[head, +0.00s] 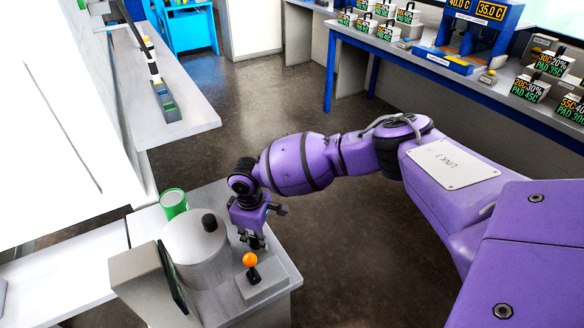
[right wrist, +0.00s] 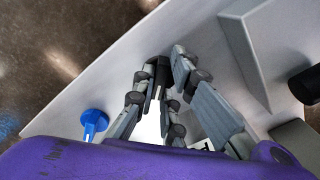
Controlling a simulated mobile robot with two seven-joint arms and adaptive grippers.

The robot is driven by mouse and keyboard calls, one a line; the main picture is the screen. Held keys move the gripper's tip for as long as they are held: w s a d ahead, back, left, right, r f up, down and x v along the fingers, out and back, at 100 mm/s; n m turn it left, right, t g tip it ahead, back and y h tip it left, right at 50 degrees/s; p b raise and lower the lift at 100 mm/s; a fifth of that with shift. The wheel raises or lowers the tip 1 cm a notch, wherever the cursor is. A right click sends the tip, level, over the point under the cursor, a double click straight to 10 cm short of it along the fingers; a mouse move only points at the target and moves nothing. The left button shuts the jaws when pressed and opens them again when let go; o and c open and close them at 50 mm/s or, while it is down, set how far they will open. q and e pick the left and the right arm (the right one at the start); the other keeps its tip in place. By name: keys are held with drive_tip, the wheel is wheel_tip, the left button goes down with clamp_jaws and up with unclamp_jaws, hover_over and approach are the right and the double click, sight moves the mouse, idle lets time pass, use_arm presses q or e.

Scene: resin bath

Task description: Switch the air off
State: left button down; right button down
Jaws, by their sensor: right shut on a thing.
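My right gripper (head: 256,240) points down at the bench top beside the grey cylinder and the lever block. In the right wrist view its fingers (right wrist: 160,92) are closed around a small black upright part (right wrist: 158,72), mostly hidden between them. I cannot tell whether this part is the air switch. A lever with an orange ball (head: 250,260) stands on a grey block (head: 264,287), just nearer than the gripper and apart from it. A blue knob (right wrist: 94,120) shows left of the fingers in the wrist view. My left gripper is out of view.
A grey cylinder with a black knob (head: 209,222) stands left of the gripper. A green cup (head: 173,204) is behind it. Labelled boxes (head: 530,88) fill the far bench. The floor (head: 230,110) between benches is clear.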

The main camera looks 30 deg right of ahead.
sight(255, 238)
drive_tip(key=n, duration=0.5)
drive_tip(key=shift+w+a+r+n, duration=0.1)
drive_tip(key=shift+n, duration=2.3)
drive_tip(key=shift+r, duration=0.1)
drive_tip(key=c, duration=1.8)
unclamp_jaws()
wheel_tip(255, 238, up, 12)
drive_tip(key=shift+f, duration=0.1)
